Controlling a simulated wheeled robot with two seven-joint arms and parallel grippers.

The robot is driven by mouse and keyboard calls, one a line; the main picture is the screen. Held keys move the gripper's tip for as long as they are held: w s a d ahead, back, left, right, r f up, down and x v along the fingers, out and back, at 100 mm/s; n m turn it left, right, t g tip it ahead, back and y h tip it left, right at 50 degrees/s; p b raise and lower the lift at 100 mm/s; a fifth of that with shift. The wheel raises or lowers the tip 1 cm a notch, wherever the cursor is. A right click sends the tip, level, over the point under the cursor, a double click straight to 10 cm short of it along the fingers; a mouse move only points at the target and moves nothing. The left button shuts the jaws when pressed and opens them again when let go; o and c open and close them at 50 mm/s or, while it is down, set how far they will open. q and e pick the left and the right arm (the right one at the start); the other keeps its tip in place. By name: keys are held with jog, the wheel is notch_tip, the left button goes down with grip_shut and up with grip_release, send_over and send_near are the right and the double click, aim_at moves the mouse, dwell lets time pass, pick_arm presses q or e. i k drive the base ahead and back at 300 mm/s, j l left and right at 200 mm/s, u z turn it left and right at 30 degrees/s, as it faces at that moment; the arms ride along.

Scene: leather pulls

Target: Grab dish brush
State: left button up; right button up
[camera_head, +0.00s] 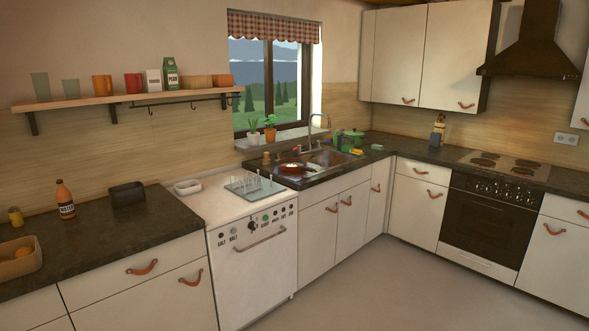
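I cannot pick out the dish brush with certainty. Small items lie around the sink (328,158) under the window: a yellow item (357,152) and a small green item (377,147) on the counter at its right. A small brownish item (266,158) stands at its left. They are too small to identify. A red pan (292,166) sits at the sink's left part, with something pale in it. Neither of my grippers shows in the head view.
A dish rack (255,187) and a white dish (188,187) sit on the white dishwasher (253,260). A green pot (349,140) stands behind the sink. A bottle (65,200) and black container (127,194) stand on the left counter. The grey floor (385,290) is clear.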

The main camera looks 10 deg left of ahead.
aim_at(266, 160)
jog(key=i+z, duration=0.2)
jog(key=i, duration=0.85)
jog(key=i+z, duration=0.15)
jog(key=i, duration=0.5)
jog(key=i+z, duration=0.15)
jog(key=i, duration=0.5)
jog(key=i+j+z, duration=0.15)
jog(key=i, duration=0.45)
jog(key=i+l, duration=0.1)
jog(key=i, duration=0.6)
jog(key=i+l+u, duration=0.1)
jog(key=i, duration=0.6)
